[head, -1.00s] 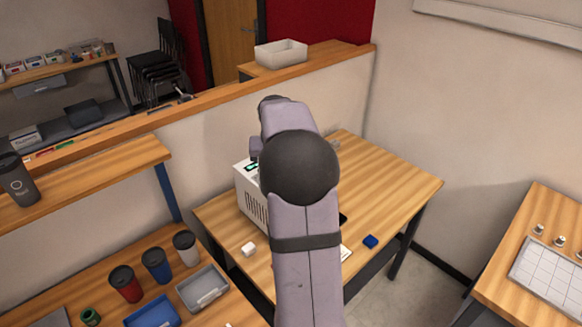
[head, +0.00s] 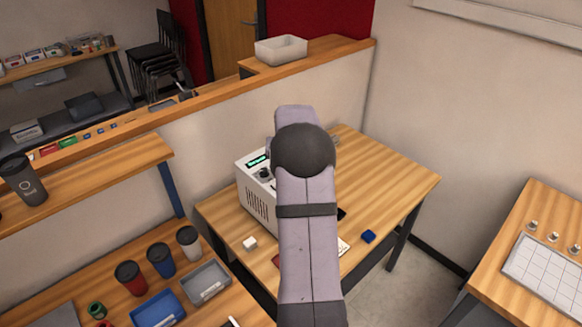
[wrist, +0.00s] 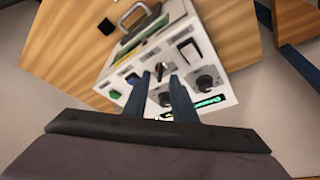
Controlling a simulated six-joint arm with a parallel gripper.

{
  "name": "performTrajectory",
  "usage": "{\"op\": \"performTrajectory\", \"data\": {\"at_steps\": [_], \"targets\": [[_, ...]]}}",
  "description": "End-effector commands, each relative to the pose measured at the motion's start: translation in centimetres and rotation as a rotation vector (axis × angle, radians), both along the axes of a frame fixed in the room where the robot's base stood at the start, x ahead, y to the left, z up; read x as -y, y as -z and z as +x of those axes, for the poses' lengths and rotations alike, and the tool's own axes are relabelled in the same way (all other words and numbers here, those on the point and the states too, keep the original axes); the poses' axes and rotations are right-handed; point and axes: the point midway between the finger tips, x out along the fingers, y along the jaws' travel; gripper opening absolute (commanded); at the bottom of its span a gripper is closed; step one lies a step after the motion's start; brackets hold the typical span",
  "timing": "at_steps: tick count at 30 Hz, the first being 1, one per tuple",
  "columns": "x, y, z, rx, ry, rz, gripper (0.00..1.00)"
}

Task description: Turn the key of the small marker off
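The small marker, a white box (head: 254,190) with a vented side, stands on the wooden table in the head view, partly hidden by my arm. Its green display (head: 258,160) and a dark knob (head: 264,173) show on top. In the wrist view its white panel (wrist: 122,72) carries the display (wrist: 208,101), round dark knobs (wrist: 205,78), a green switch and a key switch (wrist: 160,68). My gripper (wrist: 160,74) is open, its two dark blue fingers apart, with the key switch showing between the tips. I cannot tell whether they touch it. My gripper is hidden in the head view.
In the wrist view a metal handle (wrist: 135,16) rises beyond the panel. A partition with a wooden ledge (head: 215,92) stands behind. The table's right side is mostly clear.

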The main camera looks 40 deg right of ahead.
Motion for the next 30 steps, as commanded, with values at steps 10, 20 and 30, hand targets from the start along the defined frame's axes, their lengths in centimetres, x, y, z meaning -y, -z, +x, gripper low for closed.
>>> {"op": "performTrajectory", "data": {"at_steps": [10,20,30], "targets": [[0.34,1.18,0.31,0.0,0.0,0.0,0.24],[0.32,1.15,0.31,0.0,0.0,0.0,0.0],[0.34,1.16,0.27,0.0,-0.028,0.0,0.0]]}}
